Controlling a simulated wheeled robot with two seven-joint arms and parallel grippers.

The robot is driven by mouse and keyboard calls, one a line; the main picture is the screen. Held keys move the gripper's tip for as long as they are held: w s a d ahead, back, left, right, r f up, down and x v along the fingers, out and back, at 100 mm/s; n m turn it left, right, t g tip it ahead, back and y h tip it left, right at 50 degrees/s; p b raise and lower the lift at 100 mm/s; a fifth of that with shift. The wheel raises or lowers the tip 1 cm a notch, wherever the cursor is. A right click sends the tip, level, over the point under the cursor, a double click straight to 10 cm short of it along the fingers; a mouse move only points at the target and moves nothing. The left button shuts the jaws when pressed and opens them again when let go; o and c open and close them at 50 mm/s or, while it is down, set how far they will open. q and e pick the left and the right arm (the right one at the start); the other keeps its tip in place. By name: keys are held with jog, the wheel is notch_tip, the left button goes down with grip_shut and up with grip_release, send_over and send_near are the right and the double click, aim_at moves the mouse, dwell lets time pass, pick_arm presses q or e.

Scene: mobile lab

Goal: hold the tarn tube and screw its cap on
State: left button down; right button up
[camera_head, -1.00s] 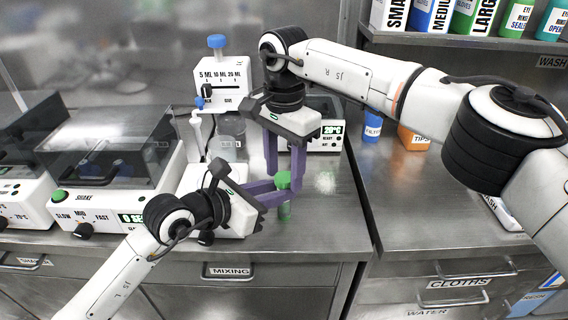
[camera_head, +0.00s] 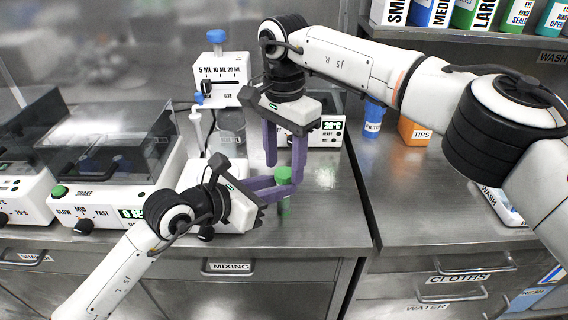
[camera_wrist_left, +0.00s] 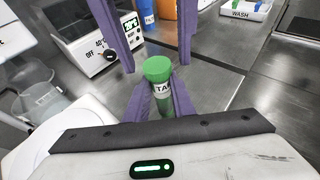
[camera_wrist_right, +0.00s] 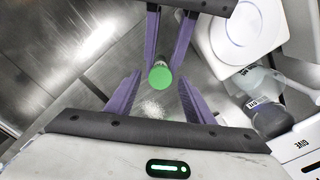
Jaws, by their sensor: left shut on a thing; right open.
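The tarn tube (camera_head: 285,207) is upright at the front of the bench, with a green cap (camera_head: 284,174) on its top. Its label, partly hidden by purple fingers, shows in the left wrist view (camera_wrist_left: 160,92). I cannot tell how tightly the cap sits. My left gripper (camera_head: 284,187) is shut on the tube, just below the cap. My right gripper (camera_head: 284,166) points down from above, open and empty, its fingers apart on either side of the cap. The right wrist view shows the cap (camera_wrist_right: 160,76) from above, between and a little beyond its fingertips.
Behind the grippers stand a dispenser (camera_head: 222,72) with a blue top and a heater box (camera_head: 328,131) with a green display. A shaker (camera_head: 100,205) is at left. A blue filter bottle (camera_head: 374,116) and orange tips box (camera_head: 414,131) stand right.

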notch_tip(320, 180, up, 4)
jog(key=shift+f, duration=0.2)
jog(key=shift+o, duration=0.3)
jog(key=o, duration=0.5)
notch_tip(320, 180, up, 7)
jog(key=shift+r, duration=0.2)
pick_arm(q)
jog(key=c, duration=1.4)
grip_release()
jog(key=shift+c, duration=0.2)
